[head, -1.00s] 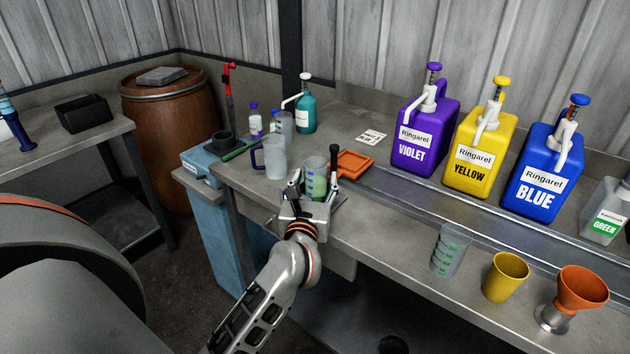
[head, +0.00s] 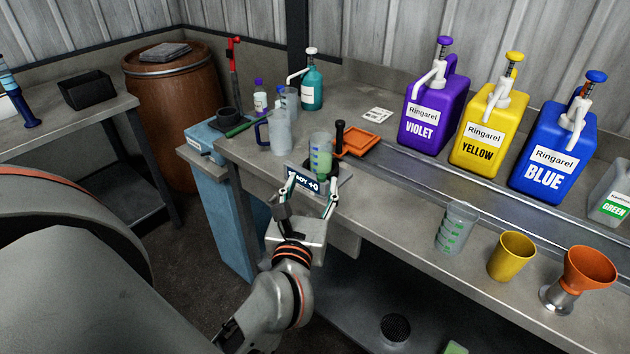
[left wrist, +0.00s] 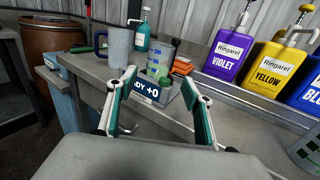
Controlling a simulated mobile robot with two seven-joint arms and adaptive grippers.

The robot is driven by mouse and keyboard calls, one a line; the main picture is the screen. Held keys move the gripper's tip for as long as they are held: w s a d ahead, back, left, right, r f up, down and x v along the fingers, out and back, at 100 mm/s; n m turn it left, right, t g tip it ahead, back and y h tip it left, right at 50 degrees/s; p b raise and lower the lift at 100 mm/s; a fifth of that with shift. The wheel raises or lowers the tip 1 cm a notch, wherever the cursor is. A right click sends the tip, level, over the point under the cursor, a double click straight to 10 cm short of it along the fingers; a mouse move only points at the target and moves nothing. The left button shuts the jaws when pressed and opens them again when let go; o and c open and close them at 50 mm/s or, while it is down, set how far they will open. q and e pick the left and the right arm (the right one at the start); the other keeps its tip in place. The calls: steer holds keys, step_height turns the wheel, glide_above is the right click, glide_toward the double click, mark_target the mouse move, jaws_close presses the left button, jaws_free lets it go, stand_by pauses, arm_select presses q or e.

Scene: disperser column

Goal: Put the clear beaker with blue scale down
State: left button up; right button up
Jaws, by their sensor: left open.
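A clear beaker (head: 321,152) with green and bluish marks stands upright on a small device with a dark display (head: 303,181) reading "+0". It also shows in the left wrist view (left wrist: 160,58), behind the display (left wrist: 150,91). I cannot tell clearly whether its scale is blue. My left gripper (head: 313,186) is open and empty in front of the device, apart from the beaker. In the left wrist view its fingers (left wrist: 158,77) stand wide on either side of the display. My right gripper is not in view.
A clear jug (head: 281,132) stands left of the beaker and an orange tray (head: 356,142) right of it. A green-marked beaker (head: 456,228), a yellow cup (head: 511,256) and an orange funnel (head: 587,268) stand along the front. Violet (head: 431,115), yellow (head: 487,130) and blue (head: 549,155) dispensers stand behind.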

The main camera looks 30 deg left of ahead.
arm_select(q)
steer(key=s+d+f+m+t+h, duration=0.1)
steer(key=d+f+m+h, duration=0.2)
steer(key=m, duration=0.6)
steer(key=d+f+m+t+h, duration=0.1)
steer(key=d+f+m+h, duration=0.2)
steer(key=m, duration=0.7)
steer(key=s+d+f+m+h, duration=0.1)
steer(key=d+f+m+h, duration=0.2)
steer(key=d+m, duration=0.3)
steer(key=shift+s+f+m+t+h, duration=0.1)
steer(key=shift+s+m+t+h, duration=0.15)
steer(key=shift+m, duration=0.65)
steer(key=shift+s+m+t+h, duration=0.15)
steer(key=shift+m+h, duration=0.1)
steer(key=shift+m, duration=0.65)
steer(key=s+f+m+g, duration=0.4)
steer(key=f+m, duration=0.4)
steer(key=f, duration=0.4)
steer(key=s+f+m+g, duration=0.4)
steer(key=s+f+m, duration=0.3)
steer(key=f, duration=0.6)
steer(key=shift+s+a+f+m+g, duration=0.2)
steer(key=shift+a+f+m+g, duration=0.1)
steer(key=shift+m, duration=0.6)
